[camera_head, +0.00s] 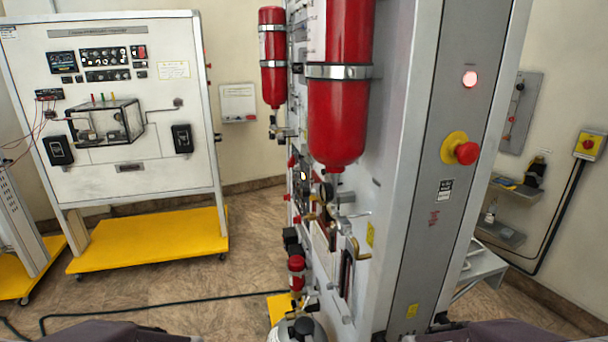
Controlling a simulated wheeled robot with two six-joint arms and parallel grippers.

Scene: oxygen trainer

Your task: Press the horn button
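A tall grey trainer cabinet (412,200) stands close in front of me, right of the middle. Its narrow end face carries a red mushroom-shaped button on a yellow round base (466,152). Above the button is a round glowing red-white lamp (470,78). A small label (445,189) sits below the button. No readable marking shows which control is the horn button. The cabinet's left face is seen at a steep angle, so its small controls are hard to make out. Dark parts of my arms show at the bottom edge; neither gripper is in view.
Red cylinders (340,110) are strapped to the cabinet's left side, with valves and fittings below. A white training panel on a yellow base (150,240) stands back left. A black cable (150,302) crosses the floor. A yellow wall switch box (590,145) is far right.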

